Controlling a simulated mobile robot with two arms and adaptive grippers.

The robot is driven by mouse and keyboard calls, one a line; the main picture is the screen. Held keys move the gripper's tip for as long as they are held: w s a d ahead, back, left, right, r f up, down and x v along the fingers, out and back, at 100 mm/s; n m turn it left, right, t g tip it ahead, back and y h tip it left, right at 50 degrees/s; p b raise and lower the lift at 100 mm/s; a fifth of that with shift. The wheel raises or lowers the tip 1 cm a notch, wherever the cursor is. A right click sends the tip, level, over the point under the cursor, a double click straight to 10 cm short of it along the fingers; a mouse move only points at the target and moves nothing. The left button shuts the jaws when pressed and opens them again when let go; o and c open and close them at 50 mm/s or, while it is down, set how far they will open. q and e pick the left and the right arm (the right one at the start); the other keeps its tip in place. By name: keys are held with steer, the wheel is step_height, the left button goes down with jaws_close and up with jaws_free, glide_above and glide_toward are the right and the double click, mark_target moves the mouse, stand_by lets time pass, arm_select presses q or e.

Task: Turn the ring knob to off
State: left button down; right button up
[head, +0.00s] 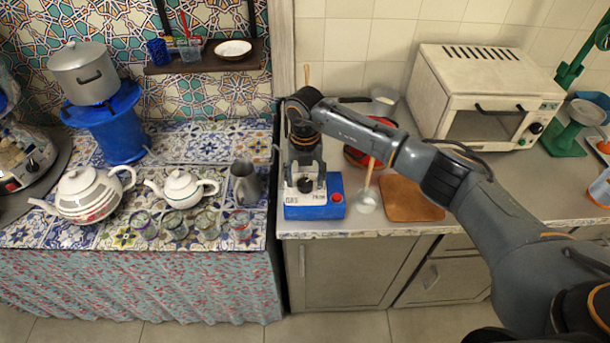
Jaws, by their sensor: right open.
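A small blue and white box (318,211) stands at the front edge of the right counter. Its white front panel carries a dark round knob (305,185) and a red button (336,197) to the right. I cannot tell for sure that this knob is the ring knob, and its setting is too small to read. My right gripper (304,178) points down at the knob. Its open fingers are on either side of it, and I cannot tell whether they touch it. My left gripper is not in view.
A toaster oven (482,98) with its own knob stands at the back right. A pewter jug (244,184), teapots (181,189) and glasses stand on the left table.

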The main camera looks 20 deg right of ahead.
steer(key=shift+f, duration=0.4)
steer(key=c, duration=1.2)
